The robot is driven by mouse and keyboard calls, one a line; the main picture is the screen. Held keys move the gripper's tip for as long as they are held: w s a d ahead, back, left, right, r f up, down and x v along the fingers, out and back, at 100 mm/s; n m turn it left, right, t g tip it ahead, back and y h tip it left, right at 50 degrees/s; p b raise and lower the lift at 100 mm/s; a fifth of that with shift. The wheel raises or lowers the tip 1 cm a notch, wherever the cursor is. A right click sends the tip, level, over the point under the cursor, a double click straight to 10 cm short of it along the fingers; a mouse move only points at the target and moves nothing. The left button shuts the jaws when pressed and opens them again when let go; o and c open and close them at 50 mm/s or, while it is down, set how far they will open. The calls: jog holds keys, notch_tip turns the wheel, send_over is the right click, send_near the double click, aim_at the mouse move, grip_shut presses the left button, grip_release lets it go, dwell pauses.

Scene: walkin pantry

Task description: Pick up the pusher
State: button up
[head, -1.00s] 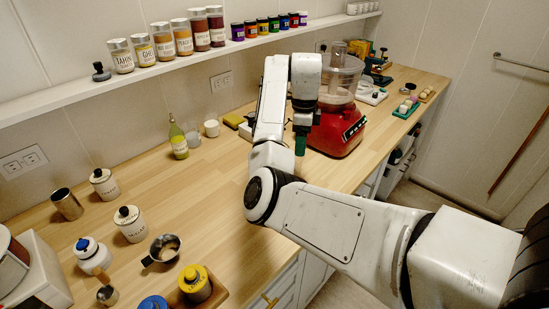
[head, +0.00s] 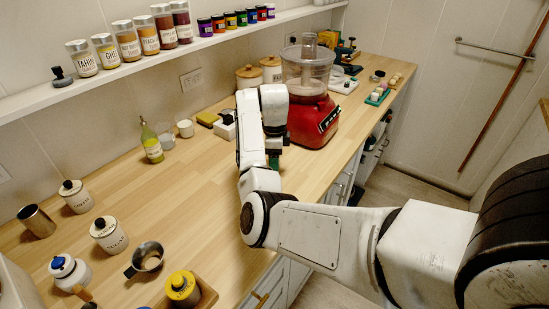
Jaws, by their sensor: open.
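The red food processor (head: 313,122) stands on the counter, with a clear bowl and a clear upright feed tube (head: 309,48) on its lid. I cannot make out a pusher with certainty; one inside the tube would be hard to tell from the clear plastic. My gripper (head: 274,160) points down over the counter, left of the red base. It is open, small and partly hidden by my arm, and no object shows in it.
A shelf (head: 150,62) above holds jars and a small dark knobbed object (head: 61,77). A green bottle (head: 151,143) and a metal cup (head: 147,257) stand left.

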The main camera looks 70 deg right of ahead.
jog(key=shift+f, duration=0.45)
jog(key=c, duration=0.7)
jog(key=shift+r, duration=0.1)
